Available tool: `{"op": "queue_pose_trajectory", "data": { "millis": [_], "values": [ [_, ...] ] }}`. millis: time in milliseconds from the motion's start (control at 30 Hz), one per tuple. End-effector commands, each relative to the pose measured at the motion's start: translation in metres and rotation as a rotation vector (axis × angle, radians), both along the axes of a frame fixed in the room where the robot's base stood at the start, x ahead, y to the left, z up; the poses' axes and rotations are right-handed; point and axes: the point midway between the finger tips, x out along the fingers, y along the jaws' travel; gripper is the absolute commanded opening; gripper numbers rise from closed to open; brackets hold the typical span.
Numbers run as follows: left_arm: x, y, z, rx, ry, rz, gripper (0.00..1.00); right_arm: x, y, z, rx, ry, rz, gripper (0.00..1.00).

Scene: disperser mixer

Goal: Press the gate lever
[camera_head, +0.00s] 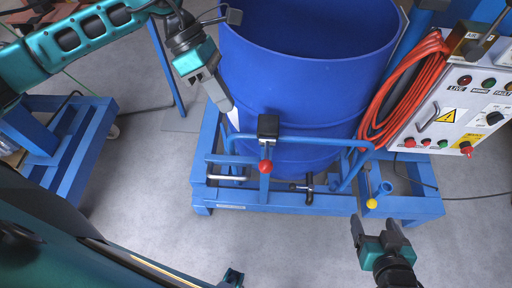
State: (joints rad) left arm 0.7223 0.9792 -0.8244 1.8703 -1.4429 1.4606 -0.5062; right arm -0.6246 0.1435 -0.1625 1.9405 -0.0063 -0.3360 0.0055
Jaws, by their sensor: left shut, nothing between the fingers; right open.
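A blue tubular gate (325,141) runs across the front of a large blue drum (305,75). A black block (268,127) sits on the gate, with a red-ball lever (265,167) below it. A second lever with a yellow ball (371,203) is at the right end of the gate. I cannot tell for sure which one is the gate lever. My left gripper (231,107) is shut and empty, pointing down beside the drum, above and left of the black block. My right gripper (374,221) is open and empty, just below the yellow ball in the picture.
The drum stands on a blue base frame (330,201). A black-handled fitting (309,187) is at the drum's bottom. A control panel (455,110) with a coiled orange hose (385,100) is on the right. A blue cart (75,155) stands at left. Grey floor in front is clear.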

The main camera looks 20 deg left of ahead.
Motion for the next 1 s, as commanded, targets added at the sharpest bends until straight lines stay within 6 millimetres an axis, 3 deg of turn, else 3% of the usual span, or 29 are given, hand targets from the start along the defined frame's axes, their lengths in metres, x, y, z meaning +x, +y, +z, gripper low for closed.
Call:
{"op": "queue_pose_trajectory", "data": {
  "millis": [367,800,1000],
  "values": [
    [-0.002,-0.008,-0.009,-0.008,0.005,0.001,0.0,0.0,0.0,0.001,0.0,0.0,0.0,0.77],
    [-0.018,-0.055,-0.081,-0.009,0.006,0.001,0.0,0.0,0.0,0.006,0.001,0.0,0.001,0.77],
    [-0.022,-0.071,-0.105,-0.008,0.003,0.002,0.0,0.0,0.0,0.009,0.0,0.0,0.0,0.77]
  ]
}}
